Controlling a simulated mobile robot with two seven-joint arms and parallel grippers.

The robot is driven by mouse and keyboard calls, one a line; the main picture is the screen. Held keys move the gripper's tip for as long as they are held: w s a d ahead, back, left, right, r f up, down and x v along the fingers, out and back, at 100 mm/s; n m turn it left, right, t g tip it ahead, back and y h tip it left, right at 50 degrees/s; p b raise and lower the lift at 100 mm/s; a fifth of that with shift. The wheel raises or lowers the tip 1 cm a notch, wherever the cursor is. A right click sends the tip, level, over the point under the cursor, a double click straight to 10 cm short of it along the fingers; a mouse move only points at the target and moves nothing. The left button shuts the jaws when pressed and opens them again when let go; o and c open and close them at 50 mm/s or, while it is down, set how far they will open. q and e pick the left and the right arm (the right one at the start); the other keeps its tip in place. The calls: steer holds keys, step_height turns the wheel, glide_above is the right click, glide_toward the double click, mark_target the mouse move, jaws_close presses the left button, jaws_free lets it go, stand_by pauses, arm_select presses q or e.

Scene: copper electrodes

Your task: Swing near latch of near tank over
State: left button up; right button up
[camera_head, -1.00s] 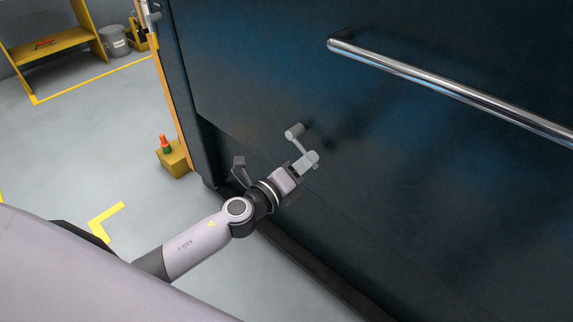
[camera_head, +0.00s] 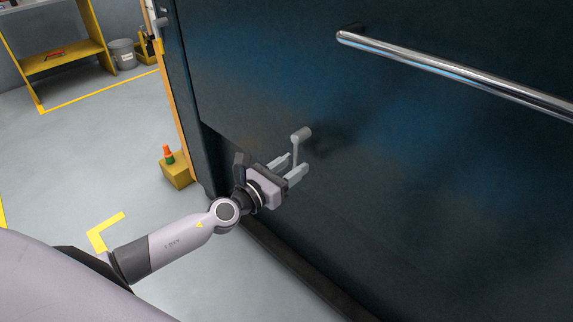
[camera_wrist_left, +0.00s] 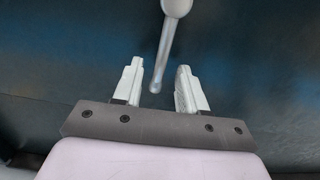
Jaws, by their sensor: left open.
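The near latch is a grey lever (camera_head: 296,151) with a thick round knob at its upper end, on the dark blue tank wall (camera_head: 400,180). The lever hangs down nearly straight from the knob. My left gripper (camera_head: 294,164) is open at the lever's lower end, its two fingers pointing toward the wall. In the left wrist view the lever (camera_wrist_left: 166,50) runs down between the two fingers (camera_wrist_left: 160,75), with gaps on both sides. I cannot tell how deep the lever end sits between them. My right gripper is not in view.
A long chrome bar handle (camera_head: 460,78) crosses the tank wall at the upper right. A yellow block (camera_head: 177,171) with an orange and green piece stands on the floor beside the tank. A yellow shelf (camera_head: 58,60) and grey bucket (camera_head: 122,54) are at the back left. The grey floor between is clear.

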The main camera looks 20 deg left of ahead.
arm_select(q)
steer(key=shift+v, duration=3)
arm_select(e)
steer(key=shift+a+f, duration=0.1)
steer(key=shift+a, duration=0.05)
arm_select(q)
steer(key=b+v, duration=0.2)
steer(key=v, duration=0.5)
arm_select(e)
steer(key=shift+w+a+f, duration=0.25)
arm_select(q)
steer(key=shift+s+r, duration=0.1)
